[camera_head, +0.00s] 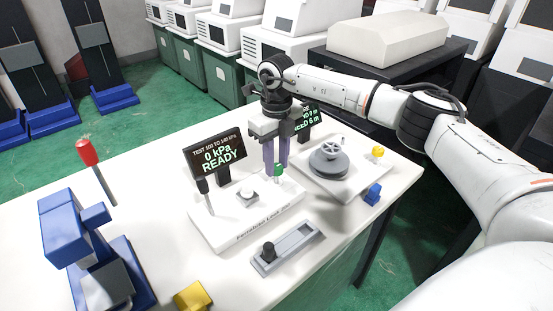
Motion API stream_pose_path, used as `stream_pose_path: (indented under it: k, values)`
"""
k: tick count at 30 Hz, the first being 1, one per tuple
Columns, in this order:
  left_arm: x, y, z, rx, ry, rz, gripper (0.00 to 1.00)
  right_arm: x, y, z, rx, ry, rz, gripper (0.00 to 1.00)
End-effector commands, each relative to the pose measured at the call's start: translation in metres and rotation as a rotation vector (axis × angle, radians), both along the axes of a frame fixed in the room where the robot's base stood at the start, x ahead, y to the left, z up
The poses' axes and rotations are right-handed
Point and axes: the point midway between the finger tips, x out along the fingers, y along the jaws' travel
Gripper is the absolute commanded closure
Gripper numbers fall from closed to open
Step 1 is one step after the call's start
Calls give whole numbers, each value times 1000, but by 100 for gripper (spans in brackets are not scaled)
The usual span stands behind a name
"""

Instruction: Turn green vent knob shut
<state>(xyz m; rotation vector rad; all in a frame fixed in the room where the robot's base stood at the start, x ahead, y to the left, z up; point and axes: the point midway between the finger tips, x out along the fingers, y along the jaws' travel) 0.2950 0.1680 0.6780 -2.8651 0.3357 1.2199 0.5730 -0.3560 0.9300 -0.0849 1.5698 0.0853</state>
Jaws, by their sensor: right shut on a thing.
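The small green vent knob (279,169) stands on the white test panel (226,231) at the middle of the table. My right gripper (276,162) reaches in from the right and points down at the knob. Its purple-grey fingers are shut on the green knob, and they hide part of it. Which way the knob is turned cannot be told. A display (216,156) behind the panel reads "0 kPa READY". My left gripper is not in view.
Beside the knob are a white button (247,195) and a black-topped lever (203,187). A grey handwheel (330,156) stands to the right. A slider (287,247), a blue block (372,194), yellow pieces and a blue press (75,240) with a red-knobbed lever surround the panel.

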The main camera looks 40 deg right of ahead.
Motion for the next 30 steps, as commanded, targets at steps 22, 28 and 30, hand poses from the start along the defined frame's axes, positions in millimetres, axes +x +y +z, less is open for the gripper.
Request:
stream_pose_path:
  k: [22, 28, 30]
  values:
    - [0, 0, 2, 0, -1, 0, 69, 1, -1, 1, 0, -2, -48, 56]
    - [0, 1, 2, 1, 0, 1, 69, 0, 0, 0, 0, -1, -46, 54]
    - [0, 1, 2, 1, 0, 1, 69, 0, 0, 0, 0, -1, -46, 54]
